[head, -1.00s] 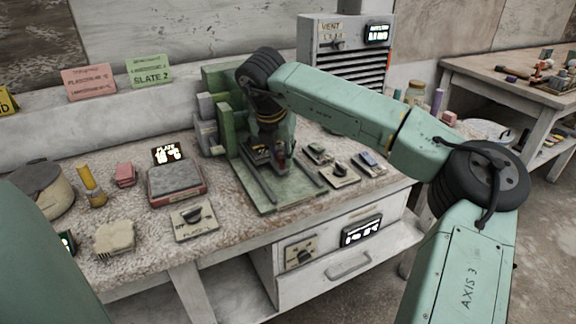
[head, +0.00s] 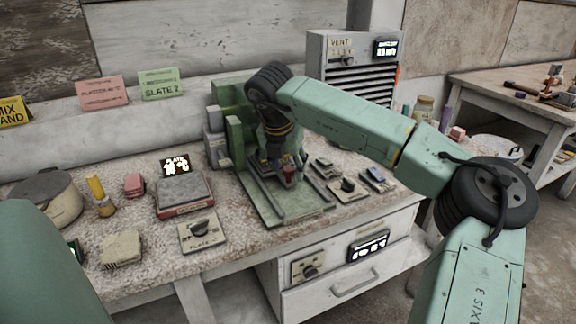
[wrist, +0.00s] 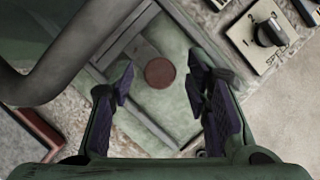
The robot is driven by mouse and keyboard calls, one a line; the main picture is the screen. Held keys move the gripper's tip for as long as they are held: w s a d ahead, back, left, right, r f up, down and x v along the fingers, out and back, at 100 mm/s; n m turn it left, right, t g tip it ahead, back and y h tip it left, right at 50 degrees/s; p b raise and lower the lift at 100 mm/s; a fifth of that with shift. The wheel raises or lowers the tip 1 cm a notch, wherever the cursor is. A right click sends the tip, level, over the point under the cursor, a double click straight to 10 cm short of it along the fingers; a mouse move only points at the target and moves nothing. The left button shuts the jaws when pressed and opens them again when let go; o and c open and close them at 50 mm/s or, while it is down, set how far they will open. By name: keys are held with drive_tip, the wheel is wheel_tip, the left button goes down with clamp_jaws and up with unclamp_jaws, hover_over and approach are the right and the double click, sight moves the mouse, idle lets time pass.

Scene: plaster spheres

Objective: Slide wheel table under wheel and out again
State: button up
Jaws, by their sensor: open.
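The green machine (head: 235,140) stands on the bench, with a flat green base and dark rails (head: 268,200) reaching toward the front edge. My gripper (head: 284,178) points down over this base, in front of the machine's upright part. In the wrist view my gripper (wrist: 163,95) is open, its two dark fingers apart. A round reddish-brown knob or disc (wrist: 160,71) shows between and slightly beyond the fingertips, over the pale green plate (wrist: 155,105). Contact with it cannot be told. The wheel is not clearly seen; my arm covers part of the machine.
A knob plate (head: 203,230) and a grey slab in a red frame (head: 184,192) lie left of the machine. Small switch plates (head: 347,188) lie close on its right. A vented cabinet (head: 350,75) stands behind. A lidded pot (head: 50,198) is at far left.

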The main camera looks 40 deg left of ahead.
drive_tip(key=v, duration=1.2)
drive_tip(key=shift+s, duration=0.1)
drive_tip(key=shift+c, duration=0.4)
